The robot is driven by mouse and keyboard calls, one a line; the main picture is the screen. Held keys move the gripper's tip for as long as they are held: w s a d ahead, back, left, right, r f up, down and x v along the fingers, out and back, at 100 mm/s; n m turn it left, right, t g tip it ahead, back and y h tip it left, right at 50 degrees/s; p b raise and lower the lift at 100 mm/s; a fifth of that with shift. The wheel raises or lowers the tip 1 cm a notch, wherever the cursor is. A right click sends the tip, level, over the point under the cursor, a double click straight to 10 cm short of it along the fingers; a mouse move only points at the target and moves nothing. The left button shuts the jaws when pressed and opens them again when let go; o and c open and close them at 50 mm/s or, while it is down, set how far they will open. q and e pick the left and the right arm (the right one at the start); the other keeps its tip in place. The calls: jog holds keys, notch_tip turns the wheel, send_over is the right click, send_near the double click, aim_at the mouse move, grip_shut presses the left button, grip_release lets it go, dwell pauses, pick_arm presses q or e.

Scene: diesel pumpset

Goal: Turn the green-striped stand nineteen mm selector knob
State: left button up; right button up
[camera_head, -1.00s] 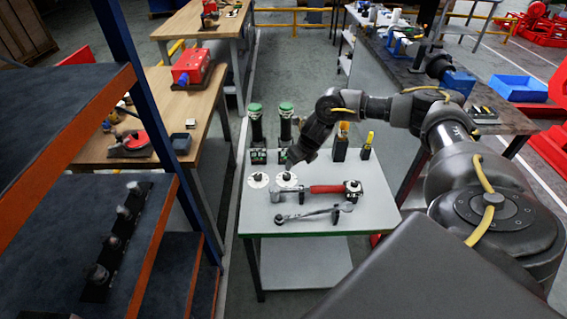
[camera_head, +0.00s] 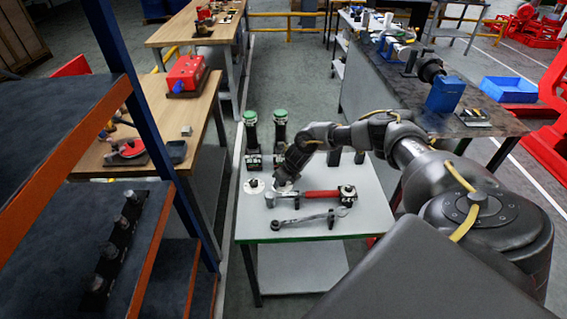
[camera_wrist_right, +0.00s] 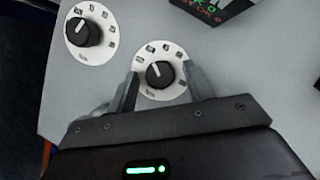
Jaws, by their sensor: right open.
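Two black selector knobs on round white dials sit on a grey stand top with a green-striped front edge (camera_head: 300,239). The left dial (camera_head: 254,186) is clear of my gripper; its knob (camera_wrist_right: 84,33) also shows in the right wrist view. My right gripper (camera_head: 284,184) is low over the right dial, its open fingers (camera_wrist_right: 163,80) on either side of the right knob (camera_wrist_right: 160,74). That knob's white mark points up and slightly left. Contact with it cannot be told. The dial markings are too small to read. My left gripper is not in view.
A red-handled hammer (camera_head: 318,194) and a ratchet wrench (camera_head: 310,219) lie just in front of the dials. Two black cylinders with green tops (camera_head: 250,117) (camera_head: 280,115) stand behind. A dark shelf with an orange edge (camera_head: 157,235) is at the left.

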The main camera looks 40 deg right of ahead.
jog(key=c, duration=1)
jog(key=shift+m, duration=0.3)
jog(key=m+p, duration=0.1)
jog(key=m+h, duration=0.1)
jog(key=shift+a+r+m+p, duration=0.15)
jog(key=shift+m+p, duration=0.15)
jog(key=shift+p, duration=0.1)
jog(key=m+h+p, duration=0.1)
jog(key=m, duration=0.1)
jog(key=m+p, duration=0.1)
jog(key=m, duration=0.1)
jog(key=shift+a+m+g+h, duration=0.15)
jog(key=shift+m+g+h, duration=0.15)
jog(key=shift+g+h, duration=0.1)
jog(key=m+g+h+p, duration=0.1)
jog(key=m, duration=0.2)
jog(key=shift+w, duration=0.15)
jog(key=shift+w+a+m+g+h, duration=0.1)
jog(key=shift+m+g+h, duration=0.25)
jog(key=shift+m, duration=1.15)
